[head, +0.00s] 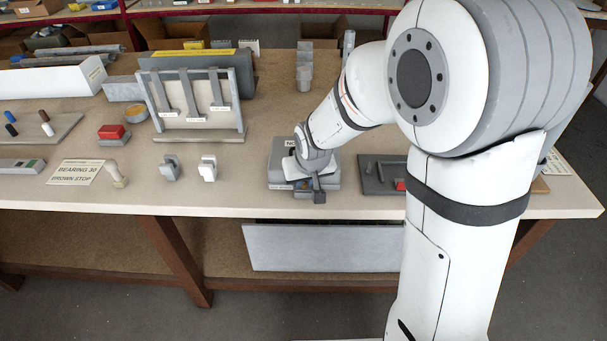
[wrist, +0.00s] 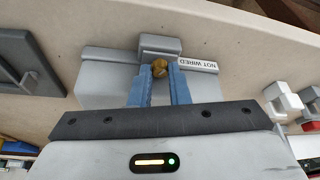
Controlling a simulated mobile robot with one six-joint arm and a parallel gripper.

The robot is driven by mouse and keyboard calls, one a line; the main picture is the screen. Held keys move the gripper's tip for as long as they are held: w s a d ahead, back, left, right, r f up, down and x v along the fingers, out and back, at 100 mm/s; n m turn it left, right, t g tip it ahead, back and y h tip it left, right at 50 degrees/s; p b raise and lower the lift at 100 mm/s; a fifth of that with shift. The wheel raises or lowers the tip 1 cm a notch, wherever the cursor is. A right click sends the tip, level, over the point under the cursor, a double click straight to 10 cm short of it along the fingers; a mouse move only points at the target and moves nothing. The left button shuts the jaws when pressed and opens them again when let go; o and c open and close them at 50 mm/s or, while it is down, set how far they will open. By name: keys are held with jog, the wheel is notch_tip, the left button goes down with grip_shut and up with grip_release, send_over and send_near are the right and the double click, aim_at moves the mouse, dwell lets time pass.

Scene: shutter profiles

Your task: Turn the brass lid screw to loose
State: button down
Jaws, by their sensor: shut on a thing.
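The brass lid screw (wrist: 161,66) shows in the wrist view as a small round brass head with a dark slot, at the edge of a grey box (wrist: 104,86). My gripper (wrist: 160,75) has its two blue fingers on either side of the screw head and is shut on it. A white label reading "NOT WIRED" (wrist: 198,66) is beside the screw. In the head view, my gripper (head: 317,187) is at the front of the grey box (head: 279,158), and my arm hides part of it. I cannot make out the screw there.
A dark plate with a handle and red block (head: 372,180) lies right of the box. Two small clips (head: 207,168), a red button block (head: 111,132) and a rack of profiles (head: 196,100) stand to the left. The bench's front edge (head: 200,212) is close.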

dwell(0.4)
jog(key=c, duration=1.4)
grip_release()
jog(key=shift+o, duration=0.2)
jog(key=p+v, duration=0.4)
jog(key=v, duration=0.4)
jog(key=shift+p, duration=0.4)
